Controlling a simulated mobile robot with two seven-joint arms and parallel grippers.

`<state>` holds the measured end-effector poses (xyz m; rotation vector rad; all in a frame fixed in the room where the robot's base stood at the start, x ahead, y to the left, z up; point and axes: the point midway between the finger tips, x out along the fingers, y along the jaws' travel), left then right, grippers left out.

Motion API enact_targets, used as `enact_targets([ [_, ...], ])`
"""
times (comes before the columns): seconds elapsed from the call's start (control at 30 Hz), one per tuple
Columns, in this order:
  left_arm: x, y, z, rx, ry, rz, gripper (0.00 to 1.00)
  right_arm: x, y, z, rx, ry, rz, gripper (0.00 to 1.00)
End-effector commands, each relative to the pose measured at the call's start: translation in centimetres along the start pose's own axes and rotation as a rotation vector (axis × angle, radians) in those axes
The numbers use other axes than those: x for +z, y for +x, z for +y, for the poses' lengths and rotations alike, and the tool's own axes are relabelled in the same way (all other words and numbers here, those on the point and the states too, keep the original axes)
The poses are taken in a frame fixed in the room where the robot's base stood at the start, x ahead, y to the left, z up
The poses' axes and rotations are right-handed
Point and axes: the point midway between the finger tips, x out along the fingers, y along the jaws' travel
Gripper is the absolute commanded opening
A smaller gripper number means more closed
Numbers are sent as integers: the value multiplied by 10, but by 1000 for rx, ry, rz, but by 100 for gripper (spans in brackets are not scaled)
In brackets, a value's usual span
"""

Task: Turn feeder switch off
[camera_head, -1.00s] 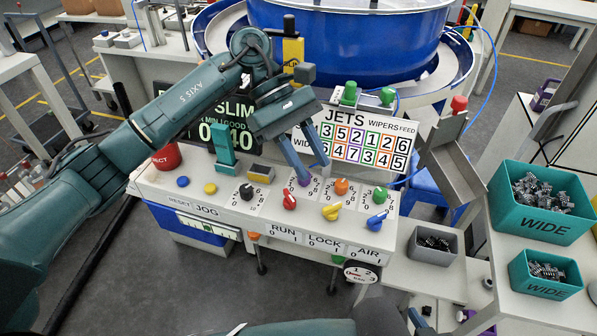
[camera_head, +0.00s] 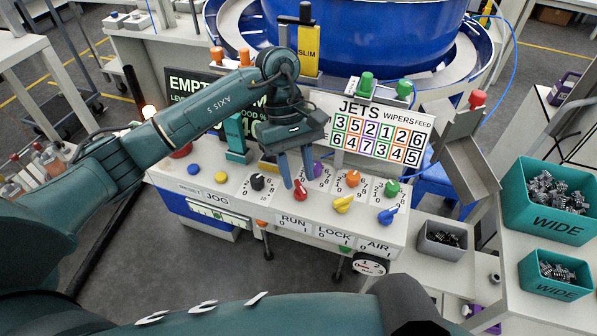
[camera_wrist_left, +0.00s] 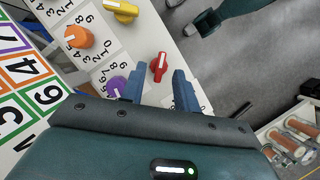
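No label reading "feeder switch" is legible. A red switch (camera_head: 300,190) sits above the RUN 0/1 label (camera_head: 293,222) on the white sloped panel; a yellow switch (camera_head: 344,203) is above LOCK and a blue one (camera_head: 387,215) above AIR. My left gripper (camera_head: 296,182) is open, fingers pointing down just above and beside the red switch. In the left wrist view, the red switch (camera_wrist_left: 159,67) shows in the gap beyond the fingertips (camera_wrist_left: 157,84), apparently not held. My right arm shows at the bottom of the head view; its gripper is out of frame.
Purple (camera_head: 318,169), orange (camera_head: 353,178), green (camera_head: 392,188) and black (camera_head: 258,182) knobs sit close by on the panel. The JETS board (camera_head: 372,130) stands behind it. A blue bowl (camera_head: 365,45) stands at the back; teal WIDE bins (camera_head: 556,223) are at right.

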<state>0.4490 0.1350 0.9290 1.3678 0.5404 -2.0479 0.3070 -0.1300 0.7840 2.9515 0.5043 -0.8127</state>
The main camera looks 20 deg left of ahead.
Motion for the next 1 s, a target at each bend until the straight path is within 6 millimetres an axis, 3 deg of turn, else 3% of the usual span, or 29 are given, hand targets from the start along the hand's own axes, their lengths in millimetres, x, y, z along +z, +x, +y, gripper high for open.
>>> enact_targets([
  [0.17,0,12,0,0,1,0,31,-1,0,1,3,-5,-1,36],
  [0.47,0,14,0,1,1,0,30,0,1,1,3,-6,-3,36],
  [0.83,0,14,0,0,1,0,0,-1,1,0,2,-2,-2,36],
  [1.0,0,14,0,0,1,0,0,-1,1,0,2,-2,-1,36],
])
